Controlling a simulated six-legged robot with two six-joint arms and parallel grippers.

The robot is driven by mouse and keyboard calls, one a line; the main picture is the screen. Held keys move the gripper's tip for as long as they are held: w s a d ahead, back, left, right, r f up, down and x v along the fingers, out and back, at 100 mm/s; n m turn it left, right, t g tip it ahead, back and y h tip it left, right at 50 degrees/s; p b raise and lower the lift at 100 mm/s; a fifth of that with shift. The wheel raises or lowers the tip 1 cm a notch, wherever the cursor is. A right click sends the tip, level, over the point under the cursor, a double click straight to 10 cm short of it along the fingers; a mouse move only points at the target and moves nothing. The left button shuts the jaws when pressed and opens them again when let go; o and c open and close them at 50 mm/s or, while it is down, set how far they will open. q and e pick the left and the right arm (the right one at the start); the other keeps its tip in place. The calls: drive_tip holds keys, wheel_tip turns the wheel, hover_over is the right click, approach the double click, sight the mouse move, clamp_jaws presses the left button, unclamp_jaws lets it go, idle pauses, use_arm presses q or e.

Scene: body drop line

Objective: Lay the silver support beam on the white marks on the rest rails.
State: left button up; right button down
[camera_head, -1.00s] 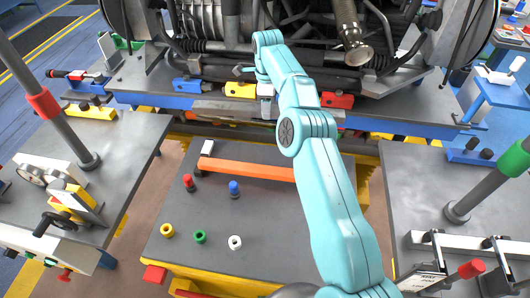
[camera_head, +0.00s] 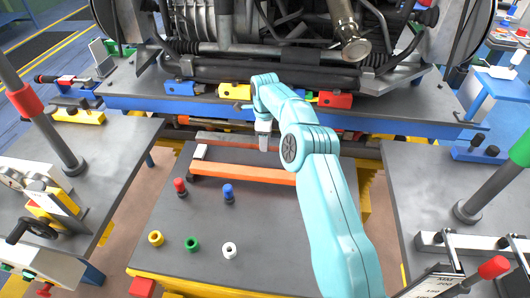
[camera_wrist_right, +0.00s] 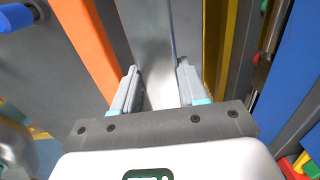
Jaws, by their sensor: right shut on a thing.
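The silver support beam (camera_head: 225,140) runs left to right behind an orange bar on the middle table. My right gripper (camera_head: 264,143) points down over it, and its fingers are shut on it. In the right wrist view the beam (camera_wrist_right: 150,55) passes between the two fingers (camera_wrist_right: 155,88). My arm hides part of the table's right side. My left gripper is not in view.
The orange bar (camera_head: 240,174) lies just in front of the beam. Red (camera_head: 180,187) and blue (camera_head: 228,193) pegs stand nearby, with yellow, green and white rings in front. A blue crossbeam (camera_head: 200,108) under the vehicle unit is behind. Side tables stand left and right.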

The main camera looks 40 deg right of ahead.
wheel_tip(320, 180, down, 5)
drive_tip(key=shift+f, duration=0.1)
drive_tip(key=c, duration=0.6)
unclamp_jaws()
wheel_tip(320, 180, up, 12)
drive_tip(key=shift+r+p, duration=0.1)
drive_tip(key=shift+p, duration=0.7)
